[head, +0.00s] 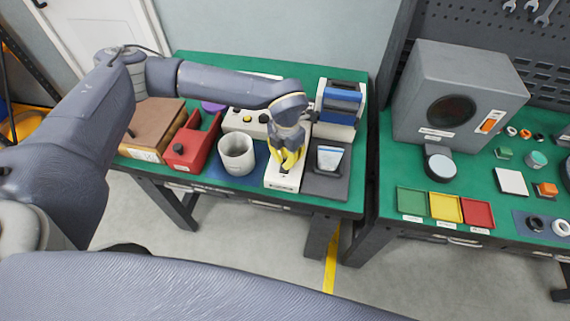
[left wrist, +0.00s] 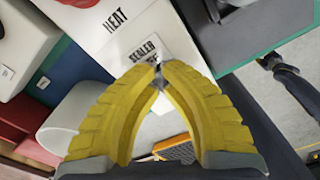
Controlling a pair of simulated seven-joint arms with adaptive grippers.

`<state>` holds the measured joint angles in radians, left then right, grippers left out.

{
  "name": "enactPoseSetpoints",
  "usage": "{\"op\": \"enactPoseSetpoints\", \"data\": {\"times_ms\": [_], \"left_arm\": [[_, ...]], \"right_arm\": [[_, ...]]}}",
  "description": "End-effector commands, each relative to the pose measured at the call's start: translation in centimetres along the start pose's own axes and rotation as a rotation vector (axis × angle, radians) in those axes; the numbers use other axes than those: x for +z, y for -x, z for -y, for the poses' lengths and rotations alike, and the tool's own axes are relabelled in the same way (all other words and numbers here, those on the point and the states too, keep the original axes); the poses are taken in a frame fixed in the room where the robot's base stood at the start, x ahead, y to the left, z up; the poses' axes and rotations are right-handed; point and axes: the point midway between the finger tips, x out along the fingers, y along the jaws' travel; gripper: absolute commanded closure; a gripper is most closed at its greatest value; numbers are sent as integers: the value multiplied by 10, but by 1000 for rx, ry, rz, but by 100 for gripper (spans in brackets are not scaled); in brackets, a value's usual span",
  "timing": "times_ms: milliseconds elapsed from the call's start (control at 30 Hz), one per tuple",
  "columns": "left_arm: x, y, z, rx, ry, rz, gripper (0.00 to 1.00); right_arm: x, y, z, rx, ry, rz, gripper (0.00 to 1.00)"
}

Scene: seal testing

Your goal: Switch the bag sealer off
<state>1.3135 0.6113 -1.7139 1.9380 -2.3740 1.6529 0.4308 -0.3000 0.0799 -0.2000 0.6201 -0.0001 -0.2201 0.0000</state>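The bag sealer's white panel (head: 284,186) lies near the front edge of the left bench. In the left wrist view the panel (left wrist: 118,47) carries the words HEAT and SEALER, the second partly covered by my fingers. My left gripper (head: 287,168) points down over this panel, its yellow fingertips close together. In the left wrist view the tips of my left gripper (left wrist: 158,70) meet beside the SEALER label. A small metallic piece shows at the tips; its position and whether the fingers touch it are unclear. My right gripper is out of view.
A white cup (head: 236,155), a red box (head: 190,148) and a brown box (head: 150,125) stand left of the sealer. A dark stand with a pouch (head: 329,158) is close on its right. A blue-and-white machine (head: 339,103) stands behind.

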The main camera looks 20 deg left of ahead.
Motion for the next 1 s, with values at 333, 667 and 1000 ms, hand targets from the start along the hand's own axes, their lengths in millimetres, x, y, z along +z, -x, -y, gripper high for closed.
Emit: {"op": "enactPoseSetpoints", "data": {"times_ms": [333, 667, 1000], "left_arm": [[0, -5, 0, 0, 0, 0, 100], [0, 4, 0, 0, 0, 0, 100], [1, 27, 0, 0, 0, 2, 100]], "right_arm": [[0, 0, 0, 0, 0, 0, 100], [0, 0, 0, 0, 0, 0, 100], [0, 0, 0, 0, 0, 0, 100]]}}
